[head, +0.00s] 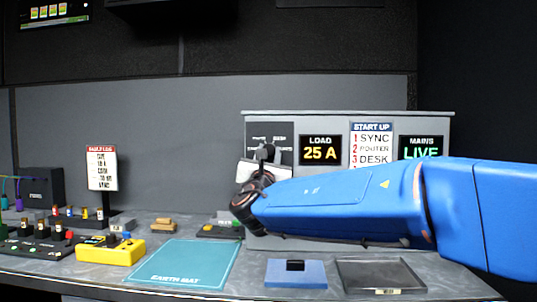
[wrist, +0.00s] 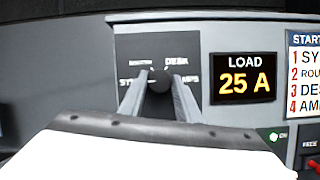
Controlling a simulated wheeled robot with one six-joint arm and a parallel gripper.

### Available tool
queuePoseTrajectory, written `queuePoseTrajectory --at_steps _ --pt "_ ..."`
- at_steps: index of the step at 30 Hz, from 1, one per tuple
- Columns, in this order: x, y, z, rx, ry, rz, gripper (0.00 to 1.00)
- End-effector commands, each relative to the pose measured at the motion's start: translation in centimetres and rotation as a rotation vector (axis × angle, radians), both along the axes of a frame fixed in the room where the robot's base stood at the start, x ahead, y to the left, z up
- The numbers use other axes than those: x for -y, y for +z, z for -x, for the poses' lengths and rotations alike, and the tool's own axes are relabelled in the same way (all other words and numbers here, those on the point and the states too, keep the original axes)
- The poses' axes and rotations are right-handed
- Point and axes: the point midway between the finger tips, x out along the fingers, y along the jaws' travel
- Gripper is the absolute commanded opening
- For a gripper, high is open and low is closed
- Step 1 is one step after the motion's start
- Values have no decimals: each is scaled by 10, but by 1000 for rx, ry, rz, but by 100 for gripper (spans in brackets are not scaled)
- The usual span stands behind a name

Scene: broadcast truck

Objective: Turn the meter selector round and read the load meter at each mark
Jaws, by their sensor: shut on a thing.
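The meter selector is a dark knob (wrist: 160,78) on a dark panel (head: 285,130) at the console's left end. My gripper (wrist: 160,88) is shut on the knob, one finger on each side; in the head view my gripper (head: 265,152) is small and partly hidden by its own wrist. Marks around the knob read DESK (wrist: 176,62) at upper right, letters ending in MPS at right, ST at left, and a small blurred word at upper left. The fingers hide the knob's pointer. The load meter (wrist: 244,79) reads 25 A in yellow; it also shows in the head view (head: 320,150).
A START UP list (head: 371,145) and a MAINS display (head: 420,148) reading LIVE are right of the meter. A teal earth mat (head: 185,262), a yellow box (head: 110,252), a blue pad (head: 296,275) and a dark tray (head: 380,291) lie on the bench.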

Motion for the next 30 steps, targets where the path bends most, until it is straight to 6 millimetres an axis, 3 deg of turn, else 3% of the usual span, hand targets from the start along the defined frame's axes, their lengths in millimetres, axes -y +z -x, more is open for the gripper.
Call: queuePoseTrajectory --at_steps 8,9,11,23,30 --pt "-1 -1 0 -2 1 1 8" --pt "-1 -1 0 -2 1 1 35" --pt "0 -1 0 -1 1 1 49" --pt "-1 -2 5 0 1 0 49" --pt "-4 -15 38 0 3 1 49"
